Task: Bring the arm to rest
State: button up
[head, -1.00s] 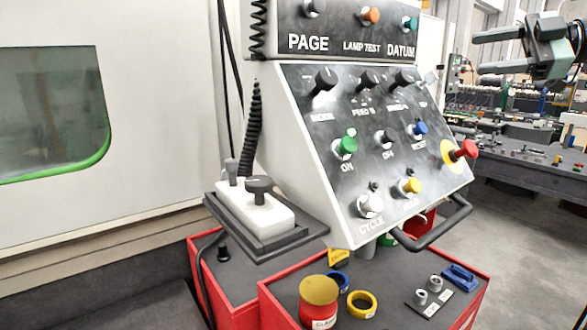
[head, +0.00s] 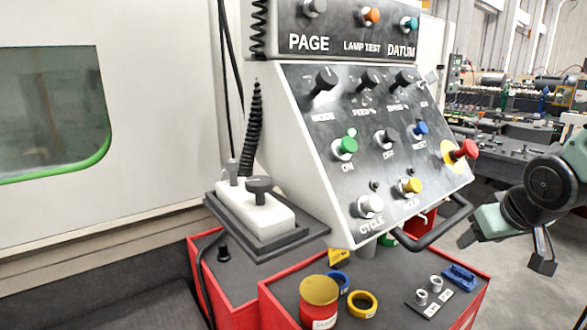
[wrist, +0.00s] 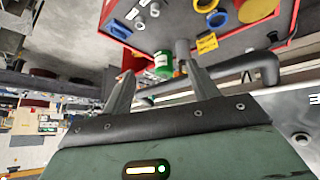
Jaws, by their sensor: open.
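My arm shows at the right edge of the head view, folded low beside the machine's control panel (head: 370,150). My gripper (head: 505,252) points down there, right of the panel's black handle bar (head: 440,226) and apart from it in the picture. In the wrist view my gripper (wrist: 157,73) has its two fingers spread with nothing held between them. A green can (wrist: 163,62) shows beyond the gap, near the red-edged cart top (wrist: 225,45).
A red cart (head: 275,300) below the panel carries a yellow-topped can (head: 319,300), rings (head: 362,304) and a blue item (head: 460,277). Open floor (head: 520,290) lies right of the cart; workbenches stand behind.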

jog(key=s+a+f+g, duration=0.3)
jog(key=s+f+g, duration=0.15)
jog(key=s, duration=0.45)
jog(key=s+a+f+n+g+b, duration=0.1)
jog(key=s+a+n+b, duration=0.1)
jog(key=s+a, duration=0.5)
jog(key=s+a+f+n+g+y+b, duration=0.1)
jog(key=s+a+n, duration=0.3)
jog(key=s+a, duration=0.4)
jog(key=a+f+b, duration=0.1)
jog(key=a, duration=0.2)
jog(key=shift+a+n, duration=0.25)
jog(key=shift+n, duration=0.15)
jog(key=shift+f+g, duration=0.1)
jog(key=shift+g, duration=0.15)
